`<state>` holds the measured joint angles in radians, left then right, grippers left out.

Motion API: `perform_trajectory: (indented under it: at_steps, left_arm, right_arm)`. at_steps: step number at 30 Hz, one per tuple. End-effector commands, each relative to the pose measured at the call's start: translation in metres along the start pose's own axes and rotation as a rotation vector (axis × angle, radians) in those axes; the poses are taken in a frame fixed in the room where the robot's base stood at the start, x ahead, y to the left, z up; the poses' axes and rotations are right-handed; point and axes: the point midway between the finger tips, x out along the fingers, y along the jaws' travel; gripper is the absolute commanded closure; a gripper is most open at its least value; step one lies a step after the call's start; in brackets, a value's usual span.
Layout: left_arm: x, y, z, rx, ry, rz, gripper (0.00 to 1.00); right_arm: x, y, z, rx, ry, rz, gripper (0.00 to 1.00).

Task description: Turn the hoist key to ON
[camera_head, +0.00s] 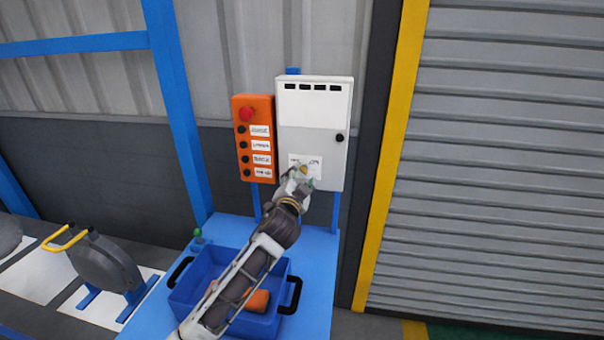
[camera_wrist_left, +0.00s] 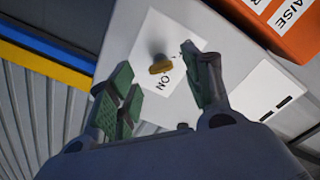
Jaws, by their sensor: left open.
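The hoist key (camera_wrist_left: 160,67) has a short brass-yellow grip and sits on a white label plate (camera_wrist_left: 147,40) on the light grey control cabinet (camera_head: 312,118). In the wrist view the word ON is printed beside the key; other lettering is hard to read. In the head view the key (camera_head: 303,169) is a small yellow spot just beyond my gripper. My left gripper (camera_wrist_left: 156,62) is open, its green-padded fingers on either side of the key with gaps showing. I cannot tell how deep the fingertips reach around it. My right gripper is not in view.
An orange button box (camera_head: 254,138) with a red mushroom button hangs left of the cabinet. A blue bin (camera_head: 205,270) with orange contents stands on the blue table (camera_head: 315,262) below my arm. A yellow post (camera_head: 391,150) and grey shutter are at right.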

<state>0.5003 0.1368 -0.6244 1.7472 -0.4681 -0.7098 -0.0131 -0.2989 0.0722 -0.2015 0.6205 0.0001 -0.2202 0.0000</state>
Motion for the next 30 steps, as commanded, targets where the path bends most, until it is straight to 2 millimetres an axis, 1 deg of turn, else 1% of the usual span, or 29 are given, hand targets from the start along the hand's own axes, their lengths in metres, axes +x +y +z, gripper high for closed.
perform_trajectory:
  at_steps: [6,12,25,26,30]
  left_arm:
    - [0.018,-0.001,-0.001,0.000,0.000,-0.001,0.50]
    - [0.029,0.000,0.000,0.000,0.000,0.000,0.50]
    - [0.032,0.000,0.000,0.000,0.000,0.000,0.50]
    - [0.032,0.000,0.000,0.000,0.000,0.000,0.53]
    - [0.032,0.000,0.000,0.000,0.000,0.000,0.71]
  right_arm:
    - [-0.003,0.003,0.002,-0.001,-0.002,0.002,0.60]
    - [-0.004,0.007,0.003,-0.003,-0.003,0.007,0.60]
    - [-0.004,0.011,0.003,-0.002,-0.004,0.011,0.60]
    - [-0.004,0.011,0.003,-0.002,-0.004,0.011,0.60]
    - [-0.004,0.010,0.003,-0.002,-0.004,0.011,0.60]
